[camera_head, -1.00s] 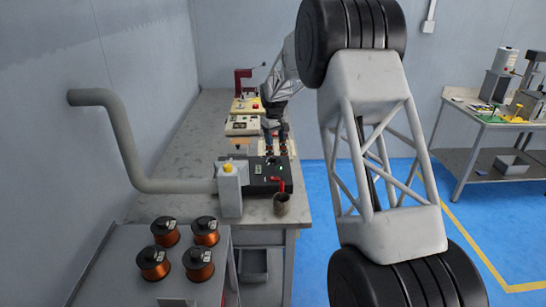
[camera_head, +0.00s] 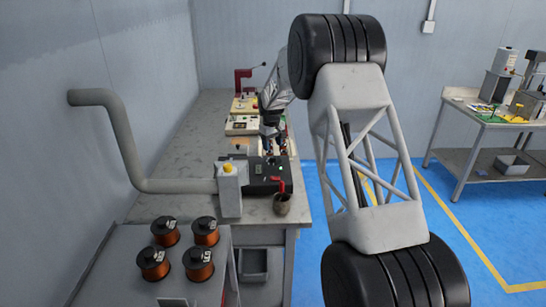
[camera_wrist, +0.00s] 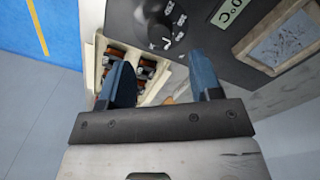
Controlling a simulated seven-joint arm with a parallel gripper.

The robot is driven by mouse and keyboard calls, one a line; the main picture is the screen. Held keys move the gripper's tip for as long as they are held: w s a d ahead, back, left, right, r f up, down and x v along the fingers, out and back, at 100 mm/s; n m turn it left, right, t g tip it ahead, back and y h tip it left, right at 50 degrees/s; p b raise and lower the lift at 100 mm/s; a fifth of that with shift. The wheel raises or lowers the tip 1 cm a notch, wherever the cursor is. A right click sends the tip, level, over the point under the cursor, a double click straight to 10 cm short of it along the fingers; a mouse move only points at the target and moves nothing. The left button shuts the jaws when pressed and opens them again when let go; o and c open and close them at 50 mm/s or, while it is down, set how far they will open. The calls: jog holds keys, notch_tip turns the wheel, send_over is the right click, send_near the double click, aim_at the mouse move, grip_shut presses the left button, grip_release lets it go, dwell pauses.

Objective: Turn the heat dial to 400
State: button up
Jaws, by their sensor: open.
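The heat dial (camera_wrist: 158,24) is a black round knob with pale number marks around it, on a dark panel at the top of the wrist view. The mark it points to is too small to tell. My gripper (camera_wrist: 160,62) is open, its two blue fingers spread apart and empty. The dial lies beyond the fingertips, apart from them, nearer the top edge. A green display (camera_wrist: 231,12) reading in °C sits right of the dial, partly cut off. In the head view my gripper is small and partly hidden near the bench machines.
A pale holder with copper coils (camera_wrist: 146,68) lies behind the left finger. A framed tray (camera_wrist: 285,42) is at right.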

aim_at(273, 157)
jog(key=shift+d+f, duration=0.15)
jog(key=shift+f, duration=3.05)
jog(key=c, duration=0.9)
